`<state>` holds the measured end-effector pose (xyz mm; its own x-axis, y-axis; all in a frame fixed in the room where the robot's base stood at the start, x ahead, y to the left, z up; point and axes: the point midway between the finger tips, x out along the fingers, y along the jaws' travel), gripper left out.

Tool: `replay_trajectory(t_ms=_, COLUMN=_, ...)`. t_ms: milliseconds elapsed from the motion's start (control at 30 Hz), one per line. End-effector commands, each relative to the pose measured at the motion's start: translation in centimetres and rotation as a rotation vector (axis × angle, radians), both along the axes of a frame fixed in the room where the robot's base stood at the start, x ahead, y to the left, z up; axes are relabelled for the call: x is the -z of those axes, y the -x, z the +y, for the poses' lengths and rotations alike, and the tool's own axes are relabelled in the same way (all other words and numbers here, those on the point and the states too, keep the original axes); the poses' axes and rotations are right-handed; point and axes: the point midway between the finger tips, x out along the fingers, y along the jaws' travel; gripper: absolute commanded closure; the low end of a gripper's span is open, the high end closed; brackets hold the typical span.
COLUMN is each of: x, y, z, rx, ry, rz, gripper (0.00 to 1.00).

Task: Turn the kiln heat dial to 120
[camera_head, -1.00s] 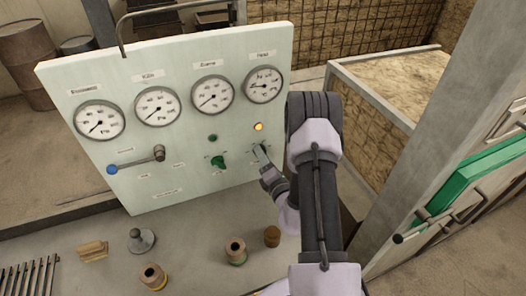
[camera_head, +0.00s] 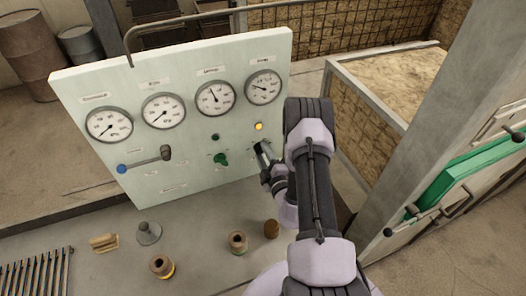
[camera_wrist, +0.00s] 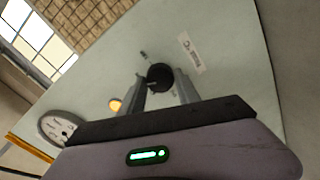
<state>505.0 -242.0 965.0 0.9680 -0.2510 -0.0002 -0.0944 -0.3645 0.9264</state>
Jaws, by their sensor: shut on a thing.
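A pale control panel (camera_head: 75,90) stands upright on the bench, its small lettering too blurred to read. My gripper (camera_head: 262,149) reaches the panel's lower right, below a lit yellow lamp (camera_head: 259,127). In the wrist view the two fingers of my gripper (camera_wrist: 162,82) are shut on a round black dial (camera_wrist: 158,74), one on each side. The dial's scale and setting cannot be read, and my arm partly hides that area in the head view. The third gauge (camera_head: 215,98) has its needle pointing up and slightly left. The fourth gauge (camera_head: 263,87) points left.
Spools (camera_head: 162,266), a grey weighted piece (camera_head: 148,233) and a wooden block (camera_head: 103,243) lie on the bench.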

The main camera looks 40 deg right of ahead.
Motion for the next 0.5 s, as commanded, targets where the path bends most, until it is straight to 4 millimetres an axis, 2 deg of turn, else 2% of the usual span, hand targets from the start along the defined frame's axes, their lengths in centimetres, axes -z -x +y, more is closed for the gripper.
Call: replay_trajectory(t_ms=500, x=-0.22, y=-0.13, z=-0.09, rx=0.0, ry=-0.129, rz=-0.039, gripper=1.0)
